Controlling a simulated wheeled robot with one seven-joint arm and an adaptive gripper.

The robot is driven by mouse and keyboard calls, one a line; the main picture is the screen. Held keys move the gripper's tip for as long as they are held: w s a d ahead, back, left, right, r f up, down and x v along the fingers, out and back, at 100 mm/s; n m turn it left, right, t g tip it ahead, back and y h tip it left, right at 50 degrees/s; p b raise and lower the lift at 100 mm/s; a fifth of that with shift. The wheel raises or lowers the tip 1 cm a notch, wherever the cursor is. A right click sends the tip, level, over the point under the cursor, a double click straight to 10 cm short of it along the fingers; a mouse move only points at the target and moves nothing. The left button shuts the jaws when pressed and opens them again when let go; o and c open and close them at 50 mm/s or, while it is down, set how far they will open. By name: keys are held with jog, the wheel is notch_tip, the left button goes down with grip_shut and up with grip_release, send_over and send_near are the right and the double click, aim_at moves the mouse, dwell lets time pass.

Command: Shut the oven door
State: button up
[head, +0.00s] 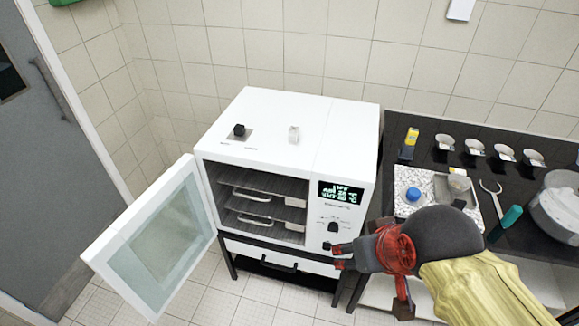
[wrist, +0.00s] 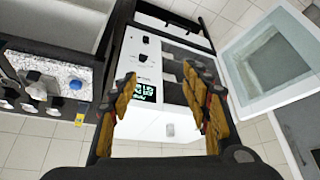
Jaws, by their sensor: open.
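The white oven (head: 285,140) stands against the tiled wall. Its door (head: 155,240), a white frame around a glass pane, is swung wide open to the left. The open chamber (head: 258,200) shows racks and trays. My gripper (head: 370,280) is in front of the oven's right side, near the control panel, far from the door. It is open, with nothing between its fingers. In the wrist view, my gripper (wrist: 158,74) points toward the oven front (wrist: 150,68), and the open door (wrist: 268,62) appears to the right, apart from the fingers.
A dark bench (head: 460,140) to the right holds a speckled tray (head: 408,184), small cups, a green-handled tool (head: 505,222) and a round grey container (head: 556,212). A grey room door (head: 50,150) is at far left. Tiled floor lies below the oven door.

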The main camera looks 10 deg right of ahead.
jog(key=shift+a, duration=0.2)
jog(key=shift+c, duration=1.3)
